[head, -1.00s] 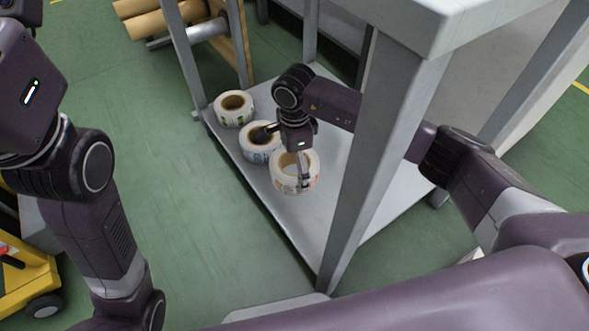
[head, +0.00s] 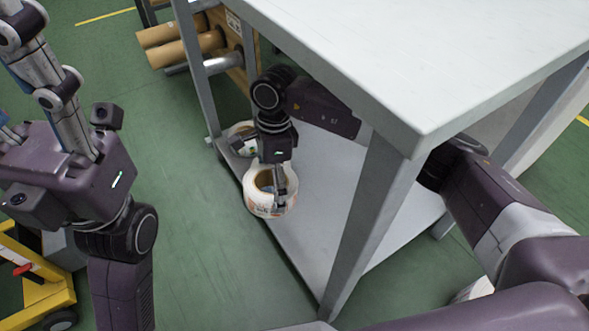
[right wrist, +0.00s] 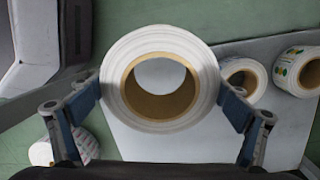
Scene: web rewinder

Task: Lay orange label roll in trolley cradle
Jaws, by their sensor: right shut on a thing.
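The orange label roll (head: 257,203), white with a brown core and faint orange print, is held by my right gripper (head: 279,190) off the table's lower shelf, near its left edge. In the right wrist view the roll (right wrist: 118,85) sits between both fingers (right wrist: 160,112), its core facing the camera. My left gripper (head: 45,110) is at the upper left, away from the roll; its fingertips are not clear. A yellow trolley (head: 50,293) shows partly at the lower left; I cannot make out its cradle.
Other label rolls (head: 240,128) stand on the lower shelf (head: 330,225), partly hidden by my right arm; two show in the right wrist view (right wrist: 243,78). The white tabletop (head: 420,60) and its leg (head: 360,230) are close to my right arm. Green floor (head: 195,240) is clear between shelf and trolley.

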